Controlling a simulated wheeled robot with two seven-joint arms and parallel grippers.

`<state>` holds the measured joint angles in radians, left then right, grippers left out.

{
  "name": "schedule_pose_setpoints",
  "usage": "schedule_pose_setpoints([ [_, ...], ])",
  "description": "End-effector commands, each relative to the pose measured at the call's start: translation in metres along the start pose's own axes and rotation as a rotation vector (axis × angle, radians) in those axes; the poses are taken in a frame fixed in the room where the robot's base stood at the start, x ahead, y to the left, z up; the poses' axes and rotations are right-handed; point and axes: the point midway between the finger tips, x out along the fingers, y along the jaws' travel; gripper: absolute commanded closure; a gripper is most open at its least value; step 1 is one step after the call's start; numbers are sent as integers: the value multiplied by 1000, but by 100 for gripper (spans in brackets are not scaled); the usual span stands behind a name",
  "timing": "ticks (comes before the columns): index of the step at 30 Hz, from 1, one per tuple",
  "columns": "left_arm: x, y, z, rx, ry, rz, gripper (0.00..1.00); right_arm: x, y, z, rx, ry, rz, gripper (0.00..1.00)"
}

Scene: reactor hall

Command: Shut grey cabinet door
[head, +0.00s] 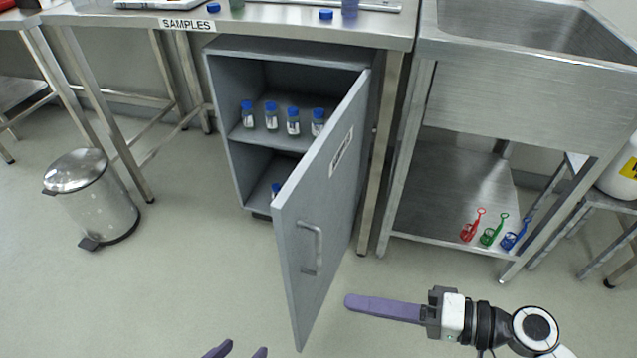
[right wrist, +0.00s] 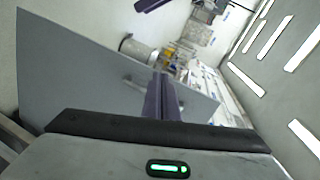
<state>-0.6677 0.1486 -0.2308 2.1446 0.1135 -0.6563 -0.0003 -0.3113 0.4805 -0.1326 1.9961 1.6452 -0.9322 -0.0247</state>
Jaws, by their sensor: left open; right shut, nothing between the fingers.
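The grey cabinet (head: 232,150) stands under the bench with its front open. Its grey door (head: 335,200) is hinged on the right side and stands wide open, its free edge towards me. The bar handle (head: 318,250) is on the outer face, which faces right. My right gripper (head: 350,301) is shut and empty, low to the right of the door's outer face, apparently close to it; whether it touches I cannot tell. The door also fills the left of the right wrist view (right wrist: 70,75), behind the shut fingers (right wrist: 160,98). My left gripper (head: 237,352) is open at the bottom edge, left of the door.
Several blue-capped vials (head: 271,115) stand inside the cabinet. A steel pedal bin (head: 92,195) is at the left. A sink table (head: 455,200) stands at the right, with red, green and blue items on its lower shelf. The floor before the cabinet is clear.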

Motion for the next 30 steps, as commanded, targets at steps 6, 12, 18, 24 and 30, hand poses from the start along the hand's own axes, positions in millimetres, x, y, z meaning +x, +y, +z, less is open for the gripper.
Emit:
schedule_pose_setpoints([
  [6,-22,-7,-2,13,4,-39,52,-44,-60,-65,192,72,-181,100],
  [12,-24,-10,0,19,8,-49,52,-54,-74,-85,250,99,-243,100],
  [18,-24,-10,-1,21,6,-50,52,-27,-81,-89,249,98,-247,100],
  [24,-26,-10,-2,24,3,-51,52,16,-92,-95,248,97,-247,100],
  [30,-29,-10,-5,24,1,-51,52,53,-100,-100,250,98,-246,100],
])
